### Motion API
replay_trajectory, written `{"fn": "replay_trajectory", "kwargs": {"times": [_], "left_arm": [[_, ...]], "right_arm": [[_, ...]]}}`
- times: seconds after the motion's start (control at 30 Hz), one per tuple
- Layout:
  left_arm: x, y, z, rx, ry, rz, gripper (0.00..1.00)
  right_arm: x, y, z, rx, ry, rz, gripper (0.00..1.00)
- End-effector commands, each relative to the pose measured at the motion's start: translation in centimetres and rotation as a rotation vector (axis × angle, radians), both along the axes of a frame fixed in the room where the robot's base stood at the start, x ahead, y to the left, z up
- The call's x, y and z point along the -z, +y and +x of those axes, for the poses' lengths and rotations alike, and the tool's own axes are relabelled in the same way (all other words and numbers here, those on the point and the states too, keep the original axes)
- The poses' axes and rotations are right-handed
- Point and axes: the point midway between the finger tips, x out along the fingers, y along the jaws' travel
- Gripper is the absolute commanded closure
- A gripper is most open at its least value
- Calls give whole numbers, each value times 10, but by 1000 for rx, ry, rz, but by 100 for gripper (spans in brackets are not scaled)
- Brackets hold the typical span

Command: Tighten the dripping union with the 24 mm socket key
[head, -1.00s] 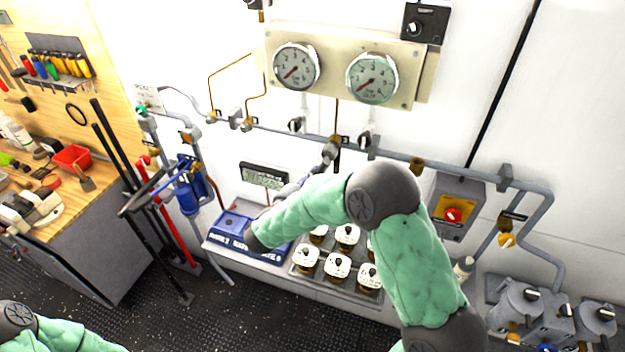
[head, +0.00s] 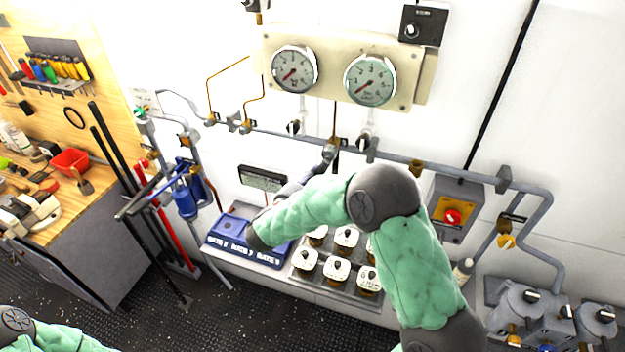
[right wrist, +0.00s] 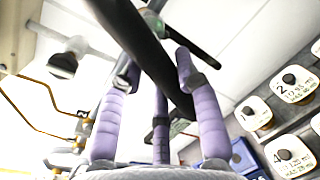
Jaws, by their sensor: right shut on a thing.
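My right gripper (head: 318,171) reaches up to the wall pipe below the gauge panel, largely behind my own forearm in the head view. In the right wrist view its purple fingers (right wrist: 155,88) are shut around a thick dark bar, which I take for the socket key (right wrist: 145,42). In the head view, the key's grey end (head: 329,152) is at the pipe, just under a small brass fitting, likely the union (head: 334,140). I cannot tell whether the socket sits on it. No drip can be made out. My left gripper is out of view; only part of that arm shows.
Two gauges (head: 371,80) hang above the pipe (head: 270,132). Below are a blue tray (head: 228,237) and several white-topped knobs (head: 336,268). A red emergency knob (head: 452,217) is to the right. A workbench (head: 75,225) and a blue filter stand (head: 187,200) are at left.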

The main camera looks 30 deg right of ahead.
Motion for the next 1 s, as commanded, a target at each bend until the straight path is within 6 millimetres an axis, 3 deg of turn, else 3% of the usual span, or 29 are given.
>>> {"fn": "replay_trajectory", "kwargs": {"times": [1.0], "left_arm": [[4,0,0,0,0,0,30]], "right_arm": [[-1,-9,8,0,-1,-2,100]]}}
